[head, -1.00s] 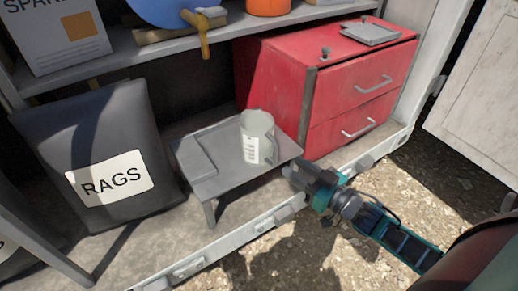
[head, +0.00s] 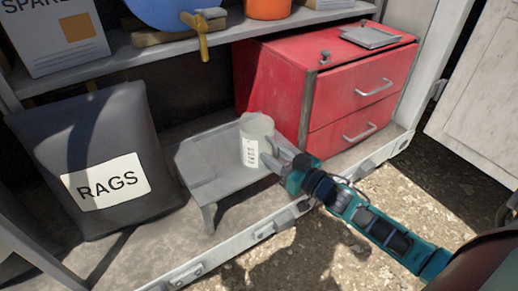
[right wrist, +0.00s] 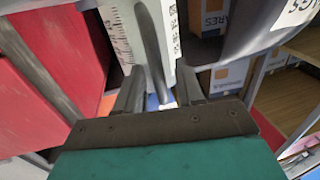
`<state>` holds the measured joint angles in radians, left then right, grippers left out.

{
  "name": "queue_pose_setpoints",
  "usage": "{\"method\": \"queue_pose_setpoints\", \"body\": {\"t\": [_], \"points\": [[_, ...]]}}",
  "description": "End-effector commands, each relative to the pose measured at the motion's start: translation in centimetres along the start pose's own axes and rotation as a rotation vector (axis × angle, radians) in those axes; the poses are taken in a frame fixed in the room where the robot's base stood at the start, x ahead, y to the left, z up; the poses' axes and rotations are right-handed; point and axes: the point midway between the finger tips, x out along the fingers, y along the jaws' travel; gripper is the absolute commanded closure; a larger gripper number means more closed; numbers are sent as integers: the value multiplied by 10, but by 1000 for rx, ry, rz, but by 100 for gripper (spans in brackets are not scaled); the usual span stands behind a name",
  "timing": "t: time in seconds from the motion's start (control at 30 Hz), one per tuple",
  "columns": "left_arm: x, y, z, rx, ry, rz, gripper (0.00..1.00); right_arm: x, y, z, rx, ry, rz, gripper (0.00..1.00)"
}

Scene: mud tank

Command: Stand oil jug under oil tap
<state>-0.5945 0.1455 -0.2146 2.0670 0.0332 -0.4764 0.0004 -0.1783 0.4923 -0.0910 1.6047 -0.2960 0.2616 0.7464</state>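The oil jug (head: 255,140), grey with a white label, stands upright on a low grey stand (head: 215,182). The yellow oil tap (head: 203,45) hangs from a blue drum (head: 160,10) on the shelf, above and left of the jug. My right gripper (head: 285,163) is at the jug's right side. In the right wrist view, the jug (right wrist: 122,28) is just beyond the fingers. Its upright handle (right wrist: 152,45) runs down between the open fingers (right wrist: 160,88), with a gap visible. My left gripper is out of view.
A red drawer cabinet (head: 345,95) stands close right of the jug. A dark rags bag (head: 95,150) is left of the stand. The shelf edge (head: 130,52) overhangs behind. A pale metal sill (head: 270,228) runs along the front, with gravel ground beyond.

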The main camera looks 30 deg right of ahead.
Motion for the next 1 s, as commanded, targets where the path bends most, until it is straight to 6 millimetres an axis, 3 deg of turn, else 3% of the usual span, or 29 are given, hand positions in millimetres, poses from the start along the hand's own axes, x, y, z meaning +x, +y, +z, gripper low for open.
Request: {"method": "queue_pose_setpoints", "body": {"t": [0.4, 1.0], "points": [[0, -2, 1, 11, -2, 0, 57, 0, 0, 0, 0, 0, 0, 100], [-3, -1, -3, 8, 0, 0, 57, 0, 0, -9, -2, 2, -1, 100]]}}
